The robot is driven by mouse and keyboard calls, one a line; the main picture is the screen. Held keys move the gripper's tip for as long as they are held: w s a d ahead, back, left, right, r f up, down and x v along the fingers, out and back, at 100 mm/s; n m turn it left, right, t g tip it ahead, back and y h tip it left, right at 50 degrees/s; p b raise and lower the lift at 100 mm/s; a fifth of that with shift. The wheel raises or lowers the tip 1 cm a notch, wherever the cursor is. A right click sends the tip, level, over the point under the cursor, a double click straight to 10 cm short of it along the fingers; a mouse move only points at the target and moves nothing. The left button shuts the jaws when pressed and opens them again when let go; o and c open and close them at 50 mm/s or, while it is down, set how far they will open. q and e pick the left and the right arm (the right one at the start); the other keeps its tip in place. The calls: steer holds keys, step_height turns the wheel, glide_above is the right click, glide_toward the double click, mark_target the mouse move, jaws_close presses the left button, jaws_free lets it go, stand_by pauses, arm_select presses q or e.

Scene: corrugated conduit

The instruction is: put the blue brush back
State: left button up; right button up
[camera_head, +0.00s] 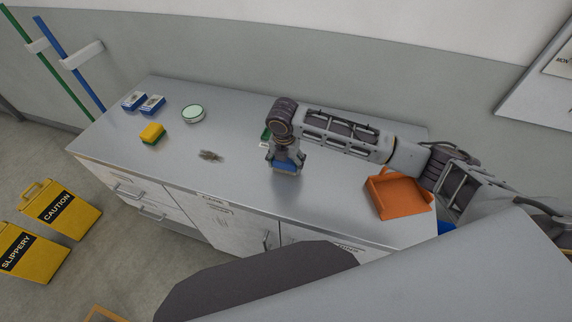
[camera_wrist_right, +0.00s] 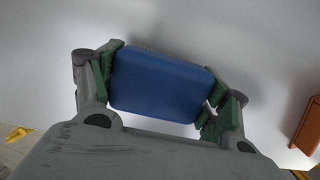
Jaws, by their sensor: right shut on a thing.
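The blue brush (camera_head: 286,168) is between the fingers of my right gripper (camera_head: 287,160), over the middle of the grey counter. In the right wrist view the brush (camera_wrist_right: 160,85) shows as a broad blue block, with the green-padded fingers of the gripper (camera_wrist_right: 163,93) closed on its two ends. I cannot tell whether the brush touches the counter. My left gripper is not in view.
An orange dustpan-like tray (camera_head: 398,194) lies on the counter's right part. A small debris pile (camera_head: 210,156) lies left of the gripper. A sponge (camera_head: 152,133), round tin (camera_head: 193,113) and two small boxes (camera_head: 152,104) stand further left. The counter's front middle is clear.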

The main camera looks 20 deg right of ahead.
steer(key=shift+f, duration=0.85)
steer(key=o, duration=0.9)
steer(key=shift+f, duration=0.15)
steer(key=shift+r, duration=0.2)
steer(key=r, duration=0.7)
steer(key=s+r, duration=0.1)
steer(key=r, duration=0.3)
steer(key=shift+a+b, duration=0.35)
steer(key=shift+a, duration=0.05)
steer(key=shift+s+r, duration=0.1)
steer(key=shift+r, duration=0.3)
